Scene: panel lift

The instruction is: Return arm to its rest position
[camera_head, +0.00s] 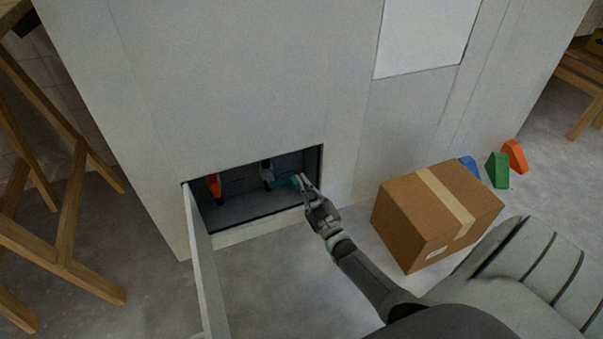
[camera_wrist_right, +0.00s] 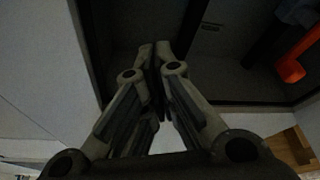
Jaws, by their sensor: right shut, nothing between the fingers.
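My right arm (camera_head: 368,274) reaches out from the lower right to an open recess (camera_head: 240,222) low in a grey panel wall. My right gripper (camera_head: 300,182) is at the right edge of the opening, shut and empty. The right wrist view shows its closed fingers (camera_wrist_right: 154,55) pointing into the dark recess. Inside the recess are a red-orange handled part (camera_head: 214,186), a dark fitting (camera_head: 267,174) and a teal part (camera_head: 284,182) close to the fingertips. Whether the fingers touch the teal part I cannot tell. The left gripper is not in view.
A panel door (camera_head: 200,255) stands open at the recess's left side. A cardboard box (camera_head: 420,212) sits on the floor right of my forearm. Blue, green (camera_head: 497,170) and orange (camera_head: 515,156) blocks lie behind it. A wooden trestle (camera_head: 68,215) stands at left.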

